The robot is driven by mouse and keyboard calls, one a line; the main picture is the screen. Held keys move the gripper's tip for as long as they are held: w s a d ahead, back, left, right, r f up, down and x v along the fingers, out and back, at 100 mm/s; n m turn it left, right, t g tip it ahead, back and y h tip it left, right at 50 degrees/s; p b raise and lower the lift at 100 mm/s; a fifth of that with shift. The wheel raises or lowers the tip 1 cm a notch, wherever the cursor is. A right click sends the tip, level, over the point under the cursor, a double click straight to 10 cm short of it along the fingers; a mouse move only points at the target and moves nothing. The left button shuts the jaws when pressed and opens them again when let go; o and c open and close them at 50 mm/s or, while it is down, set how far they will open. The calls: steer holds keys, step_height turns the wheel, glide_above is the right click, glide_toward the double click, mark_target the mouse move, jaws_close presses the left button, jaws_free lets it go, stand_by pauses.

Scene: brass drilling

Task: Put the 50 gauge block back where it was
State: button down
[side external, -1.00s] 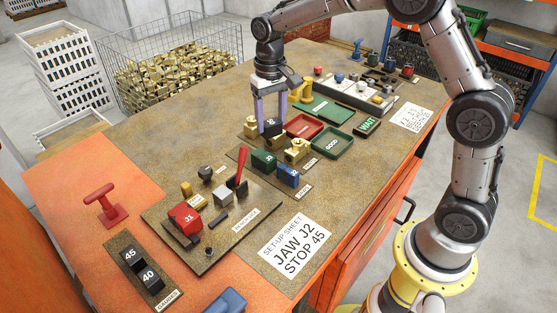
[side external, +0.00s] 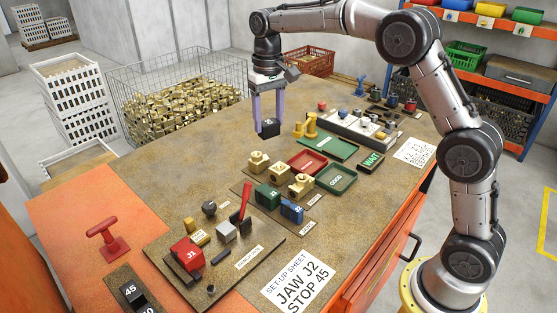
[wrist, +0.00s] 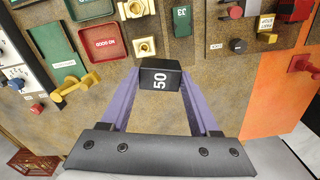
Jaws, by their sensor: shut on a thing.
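The black 50 gauge block (side external: 270,128) is held between the two purple fingers of my gripper (side external: 269,118), above the tabletop and clear of it. In the wrist view the white 50 on the block (wrist: 160,80) reads sideways. The dark gauge holder (side external: 122,300) is at the near left, partly cut off by the bottom edge. It holds the black 45 block (side external: 131,291) and, beside it, the 40 block (side external: 148,310), mostly cut off. My gripper is far behind the holder and to its right. The holder is not seen in the wrist view.
Brass fittings (side external: 258,161), the green J3 jaw (side external: 268,195) and the blue jaw (side external: 291,211) stand in the middle. A bench vice plate (side external: 240,262) with a red lever (side external: 246,201) lies between there and the holder. A red T-handle (side external: 105,238) stands behind the holder.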

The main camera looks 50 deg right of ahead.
steer(key=w+d+r+m, duration=0.1)
steer(key=w+d+r, duration=0.3)
steer(key=w+d, duration=0.4)
steer(key=shift+m, duration=0.4)
steer(key=d+f, duration=0.1)
steer(key=f, duration=0.5)
steer(key=d+f, duration=0.1)
steer(key=f, duration=0.6)
steer(key=d+f, duration=0.2)
steer(key=f, duration=0.5)
steer(key=shift+s+f, duration=0.15)
steer(key=shift+f, duration=0.1)
steer(key=shift+c, duration=2.1)
jaws_free()
steer(key=shift+f, duration=0.2)
